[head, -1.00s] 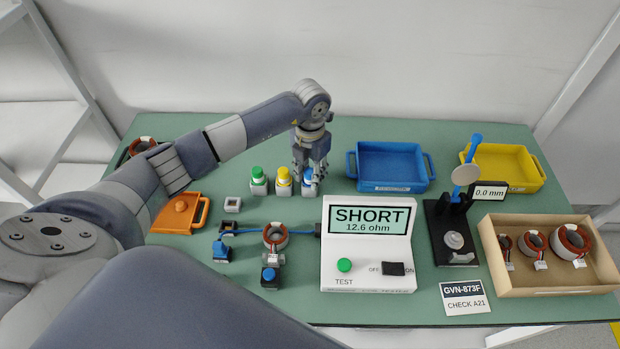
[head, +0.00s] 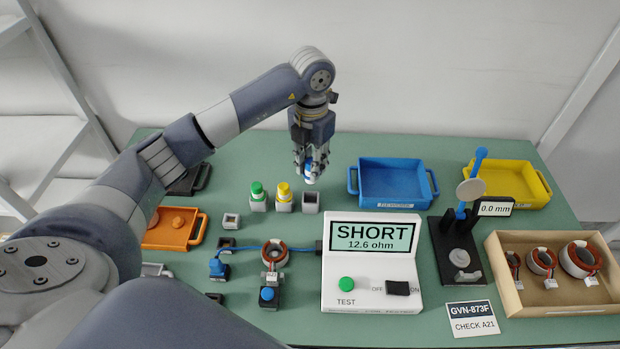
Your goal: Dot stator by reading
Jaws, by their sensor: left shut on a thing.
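My left gripper (head: 311,166) is shut on a blue-and-white marker (head: 311,175) and holds it above an empty grey holder (head: 311,201). A green-capped marker (head: 258,191) and a yellow-capped marker (head: 283,191) stand upright in holders to the left. A copper-wound stator (head: 273,249) sits on the mat, with a blue lead beside it. The white tester (head: 370,303) shows "SHORT 12.6 ohm" on its screen (head: 372,237). My right gripper is not in view.
A blue tray (head: 434,184) and a yellow tray (head: 545,190) stand at the back. An orange tray (head: 190,240) is at left. A black gauge stand (head: 440,262) reads 0.0 mm. A cardboard box (head: 575,305) with several stators is at right. A card (head: 471,317) reads "GVN-873F CHECK A21".

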